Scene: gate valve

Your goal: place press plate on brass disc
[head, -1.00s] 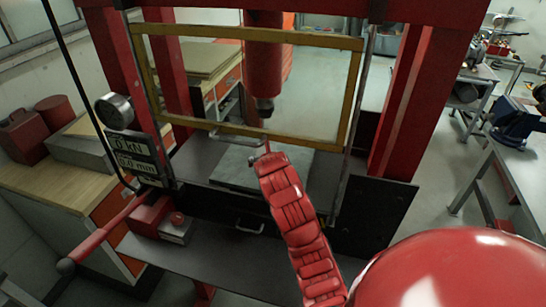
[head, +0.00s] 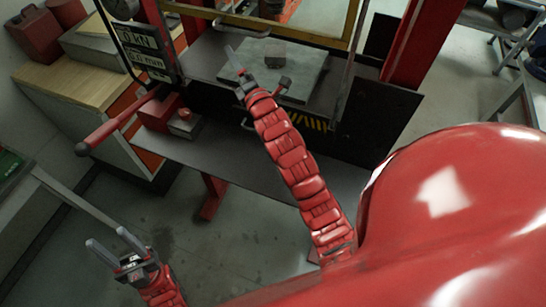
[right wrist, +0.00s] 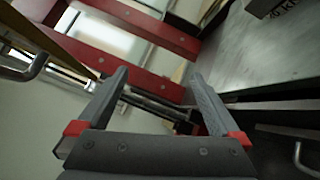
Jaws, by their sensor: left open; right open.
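A small grey block (head: 275,52) stands on the light grey bed plate (head: 306,72) of the press; it may be the press plate. I see no brass disc and cannot tell whether one is under the block. My right gripper (head: 258,68) is open and empty at the front left edge of the bed plate, close to the block. My left gripper (head: 108,238) is open and empty, low at left.
The yellow-framed guard (head: 270,27) hangs above the bed plate. A red lever (head: 115,128) and a red box (head: 160,112) are left of the press. A dark shelf (head: 225,150) lies below. The floor at lower left is clear.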

